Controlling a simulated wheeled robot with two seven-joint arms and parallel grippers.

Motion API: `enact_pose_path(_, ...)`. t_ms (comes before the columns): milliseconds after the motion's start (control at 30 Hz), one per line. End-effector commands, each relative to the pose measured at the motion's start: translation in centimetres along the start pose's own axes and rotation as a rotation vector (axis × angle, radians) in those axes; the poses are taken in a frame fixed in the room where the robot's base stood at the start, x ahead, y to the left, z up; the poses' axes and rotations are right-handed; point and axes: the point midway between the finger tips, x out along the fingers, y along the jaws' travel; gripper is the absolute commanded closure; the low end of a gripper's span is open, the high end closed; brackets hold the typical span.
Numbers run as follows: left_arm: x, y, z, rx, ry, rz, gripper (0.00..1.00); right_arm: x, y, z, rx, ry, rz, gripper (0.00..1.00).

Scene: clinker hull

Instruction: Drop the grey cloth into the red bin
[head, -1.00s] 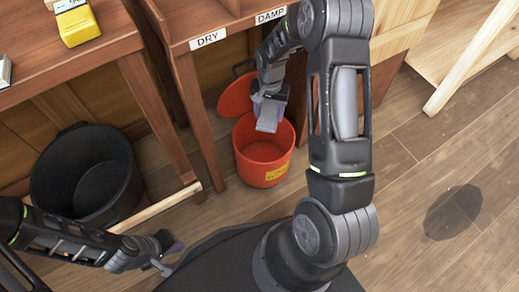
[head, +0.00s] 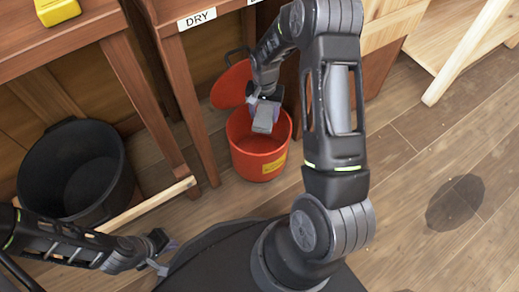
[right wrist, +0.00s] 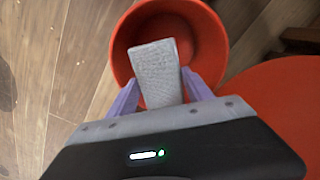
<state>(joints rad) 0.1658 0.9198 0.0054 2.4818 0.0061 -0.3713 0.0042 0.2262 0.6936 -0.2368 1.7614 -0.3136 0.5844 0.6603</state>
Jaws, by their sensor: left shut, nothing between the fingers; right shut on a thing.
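The grey cloth (head: 264,121) is a small folded block held over the mouth of the red bin (head: 258,163). My right gripper (head: 262,104) is shut on it, pointing down. In the right wrist view the cloth (right wrist: 155,66) sits between the two purple fingers of the gripper (right wrist: 161,90), with the red bin's inside (right wrist: 203,38) beneath and around it. The bin stands upright on the floor with its red lid (head: 231,86) tipped back behind it. My left gripper (head: 165,255) is shut and empty, low at the left, away from the bin.
A black bucket (head: 72,170) stands open at the left. A wooden bar (head: 150,206) lies beside it. A wooden bench with a "DRY" label (head: 197,19) rises behind the bin. A yellow object (head: 57,11) is on the left table. A dark patch (head: 455,203) marks the otherwise clear floor at right.

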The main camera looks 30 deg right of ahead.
Motion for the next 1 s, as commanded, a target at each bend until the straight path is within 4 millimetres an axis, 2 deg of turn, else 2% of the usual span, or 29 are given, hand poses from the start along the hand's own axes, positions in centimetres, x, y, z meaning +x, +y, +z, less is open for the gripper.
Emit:
enact_pose_path(267, 0.0, 0.0, 0.0, 0.000, 0.001, 0.000, 1.00, 0.0, 0.0, 0.0, 0.000, 0.000, -0.001, 0.79)
enact_pose_path(300, 0.0, 0.0, 0.0, 0.000, 0.001, 0.000, 1.00, 0.0, 0.0, 0.0, 0.000, 0.000, -0.001, 0.38)
enact_pose_path(567, 0.0, 0.0, 0.0, 0.000, 0.001, 0.000, 1.00, 0.0, 0.0, 0.0, 0.000, 0.000, -0.001, 0.16)
enact_pose_path(867, -0.1, 0.0, 0.0, 0.000, 0.000, 0.000, 1.00, -0.1, 0.0, 0.0, 0.000, 0.000, -0.001, 0.15)
enact_pose_path(1000, -0.6, 0.2, 0.0, 0.000, -0.002, 0.000, 1.00, -1.3, -0.1, -0.1, 0.000, 0.002, -0.002, 0.15)
